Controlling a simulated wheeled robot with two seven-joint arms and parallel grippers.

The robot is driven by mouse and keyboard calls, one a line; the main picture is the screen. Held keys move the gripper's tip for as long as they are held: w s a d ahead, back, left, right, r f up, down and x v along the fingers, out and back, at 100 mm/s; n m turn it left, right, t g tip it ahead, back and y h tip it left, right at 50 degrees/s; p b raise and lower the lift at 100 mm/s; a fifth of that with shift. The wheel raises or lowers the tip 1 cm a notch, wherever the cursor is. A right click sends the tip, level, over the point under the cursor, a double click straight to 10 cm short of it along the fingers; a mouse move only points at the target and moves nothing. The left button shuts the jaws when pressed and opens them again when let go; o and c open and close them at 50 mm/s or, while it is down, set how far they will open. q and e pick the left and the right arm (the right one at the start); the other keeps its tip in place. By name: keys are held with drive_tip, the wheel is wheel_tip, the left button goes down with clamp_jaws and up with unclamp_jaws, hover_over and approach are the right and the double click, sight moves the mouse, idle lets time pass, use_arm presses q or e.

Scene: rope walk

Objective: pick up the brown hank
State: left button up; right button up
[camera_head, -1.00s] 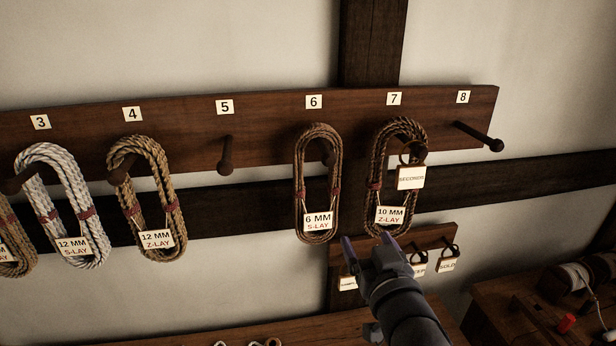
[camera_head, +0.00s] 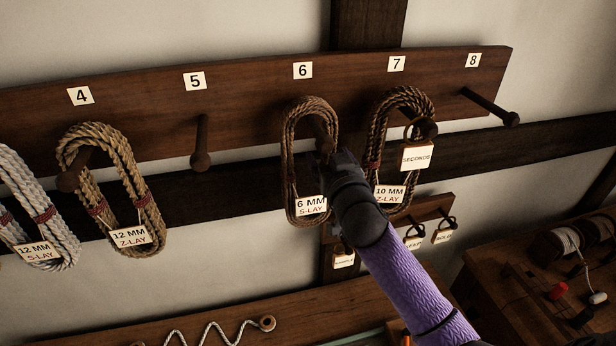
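A brown hank (camera_head: 290,165) with a "6 MM S-LAY" label hangs on peg 6 of the wooden rail. A darker brown hank (camera_head: 375,130) labelled "10 MM Z-LAY" hangs on peg 7, with a "SECONDS" tag on the same peg. My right gripper (camera_head: 330,160) is at the right strand of the peg 6 hank, just below the peg end. My wrist hides its fingers, so I cannot tell whether they touch or grip the rope. My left gripper is not in view.
Tan (camera_head: 112,190) and white (camera_head: 38,205) hanks hang at the left. Pegs 5 (camera_head: 201,145) and 8 (camera_head: 490,106) are bare. A small tag rail (camera_head: 425,208) is below peg 7. A bench (camera_head: 220,312) runs along the bottom; a worktable (camera_head: 500,290) stands at the right.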

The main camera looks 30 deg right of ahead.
clamp_jaws()
drive_tip(key=shift+r, duration=0.15)
idle(0.4)
